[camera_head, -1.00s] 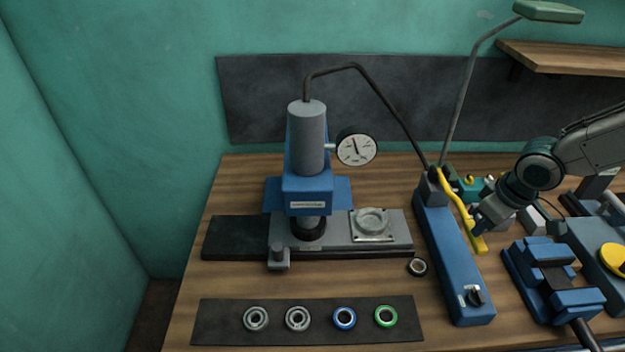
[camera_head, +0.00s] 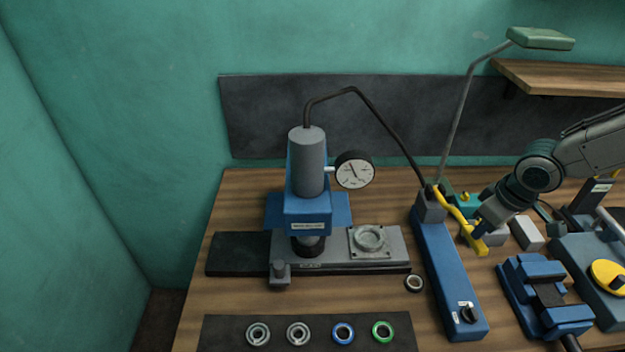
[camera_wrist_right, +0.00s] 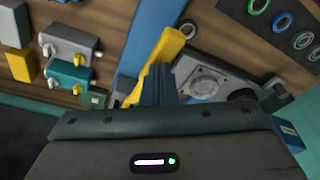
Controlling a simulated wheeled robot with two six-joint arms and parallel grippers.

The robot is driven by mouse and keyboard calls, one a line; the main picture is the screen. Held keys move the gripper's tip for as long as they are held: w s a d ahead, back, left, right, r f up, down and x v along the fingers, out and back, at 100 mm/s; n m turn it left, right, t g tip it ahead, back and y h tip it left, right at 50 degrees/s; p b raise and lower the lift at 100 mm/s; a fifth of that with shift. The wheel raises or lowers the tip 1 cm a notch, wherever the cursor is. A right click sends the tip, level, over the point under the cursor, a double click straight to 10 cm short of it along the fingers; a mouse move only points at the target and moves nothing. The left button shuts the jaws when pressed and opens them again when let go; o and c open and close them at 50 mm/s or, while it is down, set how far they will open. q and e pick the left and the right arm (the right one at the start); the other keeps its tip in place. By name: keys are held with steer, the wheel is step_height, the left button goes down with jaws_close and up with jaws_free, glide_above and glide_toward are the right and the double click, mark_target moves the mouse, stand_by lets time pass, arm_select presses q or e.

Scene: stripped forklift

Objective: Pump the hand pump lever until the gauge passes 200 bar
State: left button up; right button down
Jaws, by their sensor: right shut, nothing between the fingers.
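The yellow pump lever (camera_head: 462,222) runs from the upper end of the long blue hand pump (camera_head: 445,270) toward the front right, held up off the bench. My right gripper (camera_head: 476,232) is shut with nothing in it, right at the lever's outer part. In the right wrist view the shut fingers (camera_wrist_right: 160,80) lie against or just beside the yellow lever (camera_wrist_right: 165,48); I cannot tell if they touch. The round white gauge (camera_head: 354,170) is on the press (camera_head: 307,170); its needle points up and slightly left, and its numbers are unreadable. My left gripper is out of view.
A black knob (camera_head: 469,314) sits on the pump's near end. A blue vise (camera_head: 543,295) stands right of the pump, and a small dark ring (camera_head: 414,283) left of it. Several rings lie on a dark mat (camera_head: 222,335) in front. A lamp (camera_head: 541,38) overhangs the back.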

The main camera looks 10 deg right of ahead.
steer(key=shift+f, duration=0.1)
stand_by(0.3)
steer(key=s+d+b+x, duration=0.1)
steer(key=b+x, duration=0.7)
steer(key=w+a+p+v, duration=0.1)
steer(key=w+p+v, duration=0.1)
steer(key=p+v, duration=1.2)
steer(key=shift+a+r, duration=0.25)
steer(key=shift+r, duration=0.5)
steer(key=shift+w, duration=0.1)
steer(key=shift+f, duration=0.1)
